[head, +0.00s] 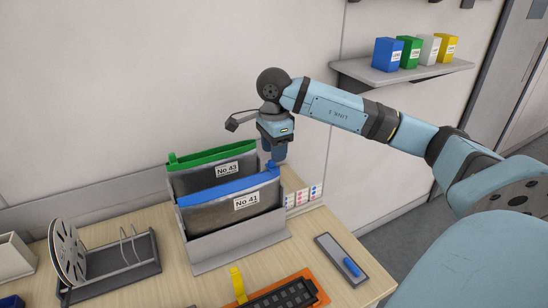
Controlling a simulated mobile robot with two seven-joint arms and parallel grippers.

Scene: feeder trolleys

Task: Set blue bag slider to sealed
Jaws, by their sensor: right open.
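The blue bag (225,210), labelled No 41, stands upright in the front of a grey holder (240,242). A blue strip (225,188) runs along its top edge. Its small blue slider (272,167) sits at the right end of the strip. My right gripper (279,157) points down just above and behind that end. It is open, and I cannot tell whether it touches the slider. The green-topped bag (195,176), labelled No 43, stands behind, with its green slider (173,158) at the left end. My left gripper is not in view.
A reel (67,250) stands in a dark rack (120,272) at the left. An orange tray (317,288) and a grey plate with a blue piece (351,267) lie at the front right. Small labelled cards (303,195) stand right of the holder. A wall shelf (400,75) holds coloured boxes.

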